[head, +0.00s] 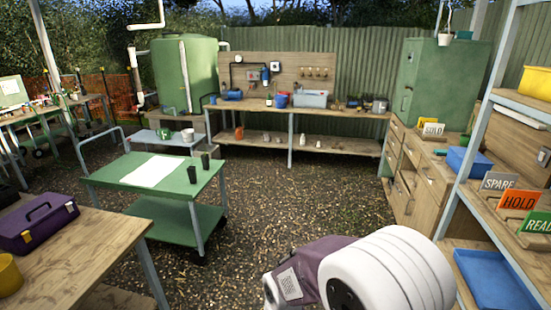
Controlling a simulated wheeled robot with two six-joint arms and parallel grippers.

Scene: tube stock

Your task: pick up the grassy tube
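Two small dark tube pots, a nearer one (192,174) and a farther one (205,160), stand upright on the right side of a green cart top (125,164). No grass can be made out in either. Small pots with hints of green (352,101) stand on the back bench, too small to tell apart. More small plants (55,98) stand on the far left bench, also too small to tell. I cannot pick out a grassy tube for certain. Neither gripper is in view; only purple and white links of my arm show at the bottom right.
A white sheet (158,171) lies on the cart. A wooden bench (85,240) at the near left holds a purple toolbox (38,226). Shelves at right hold SPARE (499,182), HOLD (518,200) and READY (538,223) signs and a blue tray (495,282). The gravel floor (290,205) is clear mid-view.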

